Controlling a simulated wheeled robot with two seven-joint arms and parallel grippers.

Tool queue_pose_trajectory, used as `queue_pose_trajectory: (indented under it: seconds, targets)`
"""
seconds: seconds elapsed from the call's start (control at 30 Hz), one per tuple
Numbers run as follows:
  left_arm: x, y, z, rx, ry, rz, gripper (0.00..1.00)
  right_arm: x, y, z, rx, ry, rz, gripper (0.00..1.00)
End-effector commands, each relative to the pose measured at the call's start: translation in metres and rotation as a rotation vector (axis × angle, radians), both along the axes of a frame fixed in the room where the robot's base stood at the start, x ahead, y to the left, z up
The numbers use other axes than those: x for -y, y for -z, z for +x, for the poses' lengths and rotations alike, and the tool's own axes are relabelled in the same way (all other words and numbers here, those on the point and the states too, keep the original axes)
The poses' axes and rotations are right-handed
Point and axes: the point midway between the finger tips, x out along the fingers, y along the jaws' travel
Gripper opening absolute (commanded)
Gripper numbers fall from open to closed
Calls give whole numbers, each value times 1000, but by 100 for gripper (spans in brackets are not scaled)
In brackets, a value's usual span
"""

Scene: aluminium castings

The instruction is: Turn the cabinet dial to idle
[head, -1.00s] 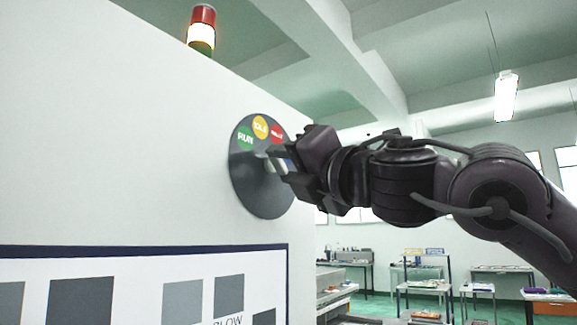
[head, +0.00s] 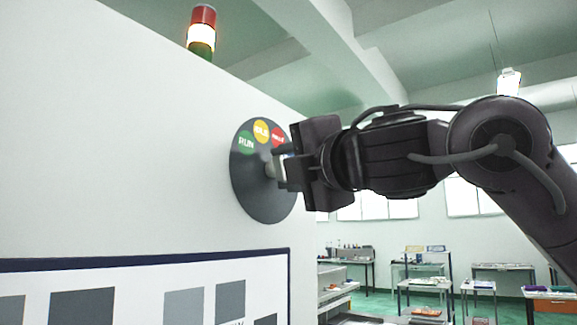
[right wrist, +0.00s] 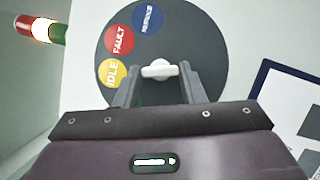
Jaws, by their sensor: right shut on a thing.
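The cabinet dial is a dark round plate (head: 250,190) on the white cabinet front. It has a green RUN label (head: 245,142), a yellow IDLE label (head: 261,131) and a red label (head: 278,134). In the right wrist view the yellow IDLE (right wrist: 112,74), red FAULT (right wrist: 119,40) and a blue label (right wrist: 148,19) show on the plate. My right gripper (head: 283,168) is shut on the pale knob (right wrist: 160,69) at the plate's middle, one finger on each side. Which label the knob points at I cannot tell. My left gripper is out of view.
A signal lamp (head: 202,32) with its middle section lit stands on top of the cabinet (head: 110,130). A blue-framed panel (head: 140,262) is below and left of the dial. Tables and shelves (head: 425,275) stand far back at right.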

Motion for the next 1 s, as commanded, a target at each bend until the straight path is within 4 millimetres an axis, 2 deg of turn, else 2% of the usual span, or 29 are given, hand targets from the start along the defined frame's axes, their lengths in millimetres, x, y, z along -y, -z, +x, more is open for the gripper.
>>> queue_pose_trajectory:
  seconds: [0.27, 0.3, 0.47, 0.77, 0.87, 1.0]
  targets:
    - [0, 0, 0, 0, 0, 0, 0, 0, 1, 0, -2, 0, -1, 14]
    - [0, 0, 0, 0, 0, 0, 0, 0, 1, 0, -2, -1, -2, 39]
    - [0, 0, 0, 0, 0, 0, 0, 0, 1, 0, -1, -1, -1, 58]
    - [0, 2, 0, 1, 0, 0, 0, 1, 1, -2, 1, 0, -1, 58]
    - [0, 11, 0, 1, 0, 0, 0, 7, 5, -10, 2, -1, 0, 58]
    - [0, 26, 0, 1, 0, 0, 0, 19, 9, -31, 4, -1, 0, 58]
